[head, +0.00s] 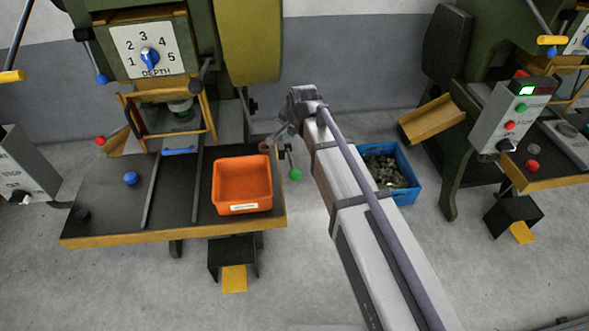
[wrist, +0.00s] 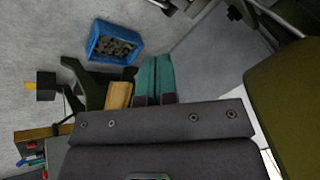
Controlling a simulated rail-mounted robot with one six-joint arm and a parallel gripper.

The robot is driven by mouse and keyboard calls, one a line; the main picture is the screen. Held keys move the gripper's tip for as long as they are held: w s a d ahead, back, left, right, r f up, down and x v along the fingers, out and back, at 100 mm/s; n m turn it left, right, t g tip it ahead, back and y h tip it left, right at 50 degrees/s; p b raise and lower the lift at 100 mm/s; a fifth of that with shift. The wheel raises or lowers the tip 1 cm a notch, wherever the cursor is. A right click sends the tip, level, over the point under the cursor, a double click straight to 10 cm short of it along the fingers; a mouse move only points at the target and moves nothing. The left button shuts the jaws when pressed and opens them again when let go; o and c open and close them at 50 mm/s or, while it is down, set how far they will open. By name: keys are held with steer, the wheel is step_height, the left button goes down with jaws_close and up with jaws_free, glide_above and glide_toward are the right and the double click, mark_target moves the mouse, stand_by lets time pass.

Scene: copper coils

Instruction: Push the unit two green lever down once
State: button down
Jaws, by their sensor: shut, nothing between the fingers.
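A green ball knob (head: 295,174) hangs at the lower end of a short dark lever on the right side of the middle press, beside the orange bin (head: 242,184). My arm reaches in from the lower right, its far end just above and right of this lever. My gripper's two teal fingers (wrist: 153,57) lie side by side in the wrist view, shut and empty. The fingers are hidden in the head view, so I cannot tell their exact gap to the knob. The green knob is not visible in the wrist view. No unit number is readable.
A blue crate of metal scraps (head: 388,172) stands on the floor right of my arm; it also shows in the wrist view (wrist: 115,43). The press table (head: 120,215) holds the bin. A second press with a control box (head: 505,115) stands at the right.

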steer(key=s+f+b, duration=0.1)
steer(key=f+b, duration=0.1)
steer(key=s+f+b, duration=0.1)
steer(key=f+b, duration=0.2)
steer(key=s+f+b, duration=0.1)
steer(key=f+b, duration=0.2)
steer(key=shift+d+f, duration=0.15)
steer(key=shift+d, duration=0.1)
steer(key=shift+f, duration=0.1)
stand_by(1.9)
steer(key=shift+s+f+b, duration=0.2)
steer(key=shift+f+b, duration=0.1)
steer(key=shift+b, duration=0.25)
